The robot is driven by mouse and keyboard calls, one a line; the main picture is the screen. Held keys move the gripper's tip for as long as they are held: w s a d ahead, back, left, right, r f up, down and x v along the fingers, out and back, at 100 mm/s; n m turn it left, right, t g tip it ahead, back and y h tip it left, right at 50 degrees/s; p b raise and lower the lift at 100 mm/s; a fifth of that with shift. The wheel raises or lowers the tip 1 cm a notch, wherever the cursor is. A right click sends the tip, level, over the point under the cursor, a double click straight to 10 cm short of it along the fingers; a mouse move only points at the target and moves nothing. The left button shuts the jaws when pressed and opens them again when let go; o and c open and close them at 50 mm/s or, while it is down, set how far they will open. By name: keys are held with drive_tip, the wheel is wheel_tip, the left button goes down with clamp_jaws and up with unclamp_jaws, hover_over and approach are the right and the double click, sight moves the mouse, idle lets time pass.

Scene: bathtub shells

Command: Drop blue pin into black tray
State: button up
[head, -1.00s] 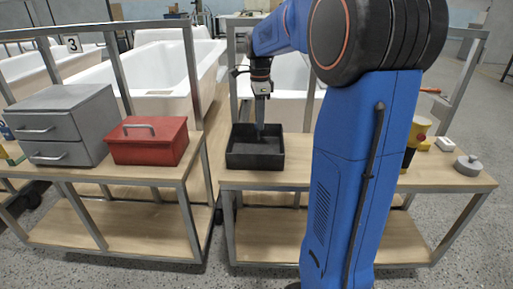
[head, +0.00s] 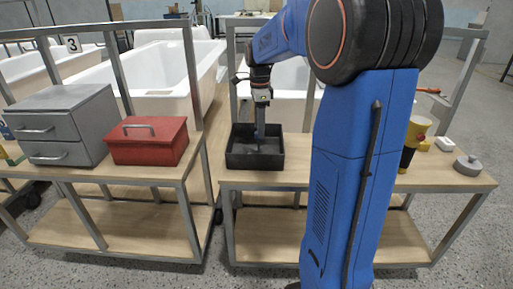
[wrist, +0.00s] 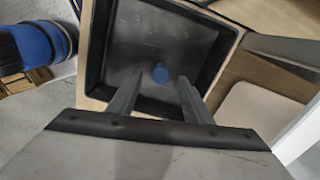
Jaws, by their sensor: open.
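The black tray (head: 233,160) stands on the right-hand wooden cart; its dark interior and rim also fill the upper middle of the wrist view (wrist: 205,92). The blue pin (wrist: 160,73) shows in the wrist view as a small blue round shape against the tray floor, just beyond and between my fingertips. I cannot tell whether it touches the floor. It is not clearly visible in the head view. My gripper (wrist: 160,78) is open, its two fingers apart with a gap around the pin. In the head view my gripper (head: 260,145) points down into the tray.
A red toolbox (head: 148,142) and a grey drawer cabinet (head: 62,127) stand on the left cart. On the right cart, beyond my arm, are a yellow-and-black device (head: 415,140), a white block (head: 445,144) and a grey round weight (head: 468,165). White bathtubs (head: 150,72) stand behind.

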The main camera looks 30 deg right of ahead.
drive_tip(key=shift+r, duration=0.1)
wheel_tip(320, 180, up, 17)
idle(0.6)
drive_tip(key=shift+r, duration=0.1)
drive_tip(key=s+a+f+n+t, duration=0.1)
drive_tip(key=s+a+f+n, duration=0.4)
drive_tip(key=s, duration=0.3)
drive_tip(key=s+a+f+n+t, duration=0.1)
drive_tip(key=s+a+f+n, duration=0.1)
drive_tip(key=s+a+n, duration=0.5)
drive_tip(key=s+a+f+n+t, duration=0.2)
drive_tip(key=s+a+f+n, duration=0.2)
drive_tip(key=s+f+n, duration=0.6)
drive_tip(key=s+f, duration=0.4)
drive_tip(key=s, duration=0.1)
drive_tip(key=shift+f+n+t, duration=0.15)
drive_tip(key=shift+n+t, duration=0.15)
drive_tip(key=shift+t, duration=0.1)
drive_tip(key=shift+c, duration=0.7)
